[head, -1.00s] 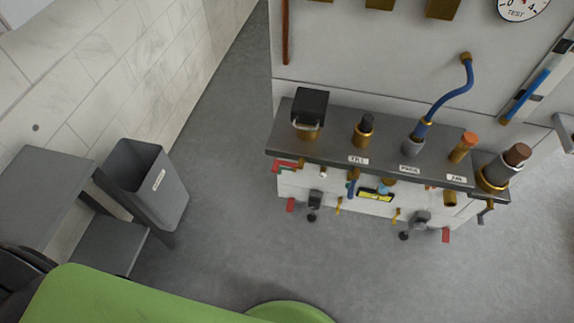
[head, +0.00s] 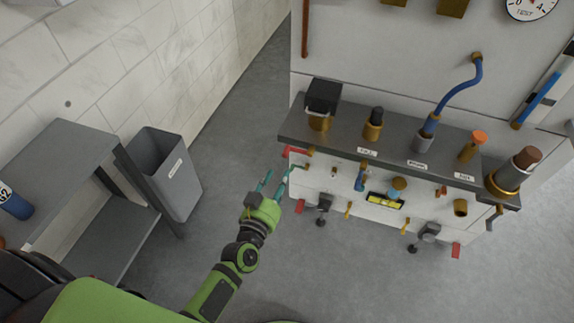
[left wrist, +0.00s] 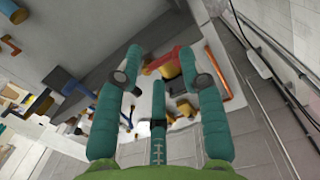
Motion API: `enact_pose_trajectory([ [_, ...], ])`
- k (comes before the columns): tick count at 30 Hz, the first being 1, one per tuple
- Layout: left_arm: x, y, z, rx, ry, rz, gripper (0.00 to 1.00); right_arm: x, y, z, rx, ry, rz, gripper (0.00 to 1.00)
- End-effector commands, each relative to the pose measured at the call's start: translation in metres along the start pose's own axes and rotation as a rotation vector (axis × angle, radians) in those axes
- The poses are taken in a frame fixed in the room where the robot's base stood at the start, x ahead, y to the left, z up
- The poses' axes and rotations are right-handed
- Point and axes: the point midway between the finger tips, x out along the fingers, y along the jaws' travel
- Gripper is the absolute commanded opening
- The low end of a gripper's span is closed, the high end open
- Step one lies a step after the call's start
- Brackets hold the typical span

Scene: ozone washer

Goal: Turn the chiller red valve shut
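The red valve (head: 297,151) sits on the left end of the machine, just below the grey shelf. In the left wrist view the red valve handle (left wrist: 182,57) shows with a brass body, ahead of my fingers and between the outer two. My left gripper (head: 277,178) is just left of and nearer than the valve in the head view. Its teal fingers (left wrist: 161,58) are spread open and hold nothing. I cannot tell whether a finger touches the handle. The right gripper is in no view.
The grey shelf (head: 398,152) with several fittings overhangs the valve. A grey bin (head: 160,178) and a grey table (head: 62,165) stand at left. Other small valves and a yellow label (head: 385,201) line the machine's front. Floor between bin and machine is clear.

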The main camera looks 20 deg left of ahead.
Motion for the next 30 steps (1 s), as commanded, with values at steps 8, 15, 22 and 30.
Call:
enact_pose_trajectory([
  [8,0.02,-0.011,-0.034,0.0,0.074,-0.038,0.4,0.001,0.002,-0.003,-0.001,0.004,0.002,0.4],
  [15,0.057,-0.011,-0.035,0.002,0.072,-0.036,0.4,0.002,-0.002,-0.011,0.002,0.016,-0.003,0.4],
  [22,0.073,-0.012,-0.036,0.001,0.07,-0.035,0.4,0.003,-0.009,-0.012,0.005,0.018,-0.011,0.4],
  [30,0.074,-0.012,-0.035,0.001,0.069,-0.035,0.32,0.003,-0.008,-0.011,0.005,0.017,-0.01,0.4],
])
